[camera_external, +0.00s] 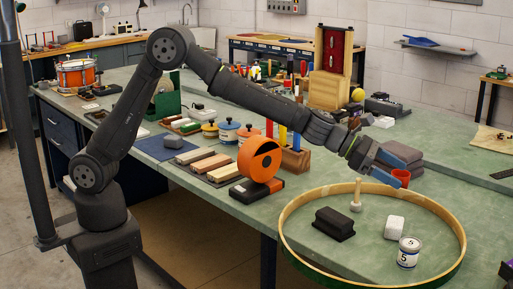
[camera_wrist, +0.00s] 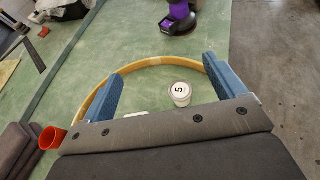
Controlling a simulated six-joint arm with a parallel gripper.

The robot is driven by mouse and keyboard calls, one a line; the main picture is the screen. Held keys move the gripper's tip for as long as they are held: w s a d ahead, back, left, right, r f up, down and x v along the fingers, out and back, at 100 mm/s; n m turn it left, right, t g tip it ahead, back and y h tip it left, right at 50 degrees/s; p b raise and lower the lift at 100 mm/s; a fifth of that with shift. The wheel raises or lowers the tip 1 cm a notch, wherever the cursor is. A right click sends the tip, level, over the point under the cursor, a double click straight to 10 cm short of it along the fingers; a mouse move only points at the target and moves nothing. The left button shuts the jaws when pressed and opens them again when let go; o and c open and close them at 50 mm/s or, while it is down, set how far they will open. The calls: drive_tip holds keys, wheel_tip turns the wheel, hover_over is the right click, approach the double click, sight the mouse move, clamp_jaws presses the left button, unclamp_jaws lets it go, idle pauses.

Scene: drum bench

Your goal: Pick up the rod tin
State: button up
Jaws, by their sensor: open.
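A white tin marked 5 (camera_external: 408,252) stands upright inside a wooden drum hoop (camera_external: 283,226) at the bench's front right. No rod mark is legible, so I cannot tell for sure that it is the rod tin. In the wrist view the tin (camera_wrist: 181,93) shows between my fingers, nearer the right one, its lid facing the camera. My gripper (camera_external: 408,175) is open and empty, above and behind the tin, over the hoop's far side. Its blue fingers also show in the wrist view (camera_wrist: 164,75), apart from the tin.
Inside the hoop are a black block (camera_external: 334,223), a white block (camera_external: 394,227) and a pale upright peg (camera_external: 356,195). A red cup (camera_external: 401,178) stands beyond the hoop. An orange round tool (camera_external: 260,164) stands left of it. Lidded tins (camera_external: 228,132) stand farther back.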

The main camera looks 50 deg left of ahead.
drive_tip(key=shift+c, duration=0.7)
drive_tip(key=shift+d, duration=0.1)
